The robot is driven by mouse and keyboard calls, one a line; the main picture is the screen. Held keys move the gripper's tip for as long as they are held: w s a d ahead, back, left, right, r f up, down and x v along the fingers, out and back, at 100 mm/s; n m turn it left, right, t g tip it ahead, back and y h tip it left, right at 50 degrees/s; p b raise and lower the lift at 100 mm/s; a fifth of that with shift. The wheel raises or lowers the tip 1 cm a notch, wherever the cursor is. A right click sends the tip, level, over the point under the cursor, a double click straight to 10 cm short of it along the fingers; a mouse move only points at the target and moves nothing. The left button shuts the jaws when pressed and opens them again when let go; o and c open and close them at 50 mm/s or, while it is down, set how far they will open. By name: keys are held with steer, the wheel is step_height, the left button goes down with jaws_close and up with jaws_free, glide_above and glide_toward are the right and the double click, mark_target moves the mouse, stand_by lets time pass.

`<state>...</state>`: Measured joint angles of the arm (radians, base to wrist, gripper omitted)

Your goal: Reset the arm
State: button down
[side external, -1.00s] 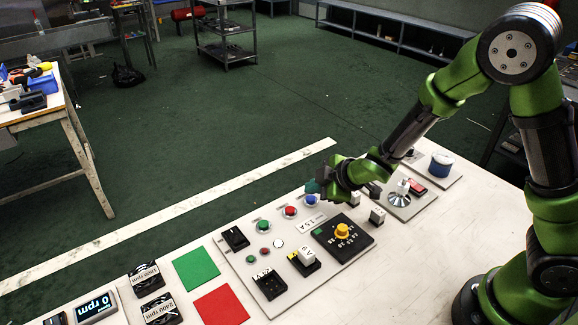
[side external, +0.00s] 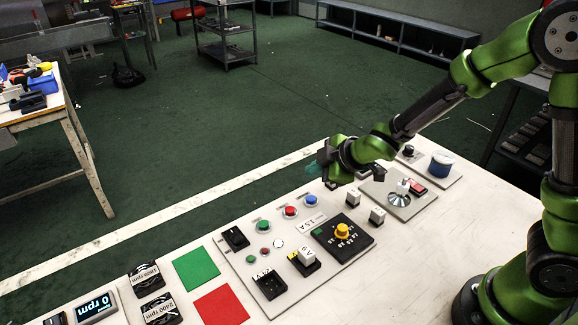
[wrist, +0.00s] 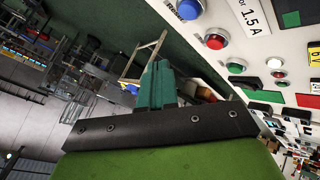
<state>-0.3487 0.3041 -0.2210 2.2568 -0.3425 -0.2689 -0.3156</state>
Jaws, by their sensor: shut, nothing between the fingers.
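My gripper (side external: 322,167) is at the end of the green and black arm, above the far edge of the white control table (side external: 400,245). In the side view its fingers look bluish and point left. In the wrist view the teal fingers (wrist: 158,85) lie together with nothing between them. The gripper is apart from the panel controls, of which the blue button (side external: 310,200), red button (side external: 290,211) and green button (side external: 263,226) are nearest to the left and below it in the side view.
A yellow knob (side external: 343,230) sits on a black dial plate. Two small white blocks (side external: 377,215) (side external: 353,196) stand near it. A silver part on a grey plate (side external: 399,200) and a blue cylinder (side external: 441,163) stand at the right. The floor beyond the table is open.

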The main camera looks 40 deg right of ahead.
stand_by(0.6)
steer(key=s+d+r+m+g, duration=0.1)
steer(key=s+d+r+m, duration=0.1)
steer(key=s+r+m, duration=0.5)
steer(key=s+d+r+m, duration=0.2)
steer(key=s+r+m, duration=0.6)
steer(key=s, duration=0.6)
steer(key=shift+s+r+g, duration=0.15)
steer(key=shift+s+g, duration=0.05)
steer(key=shift+g, duration=0.2)
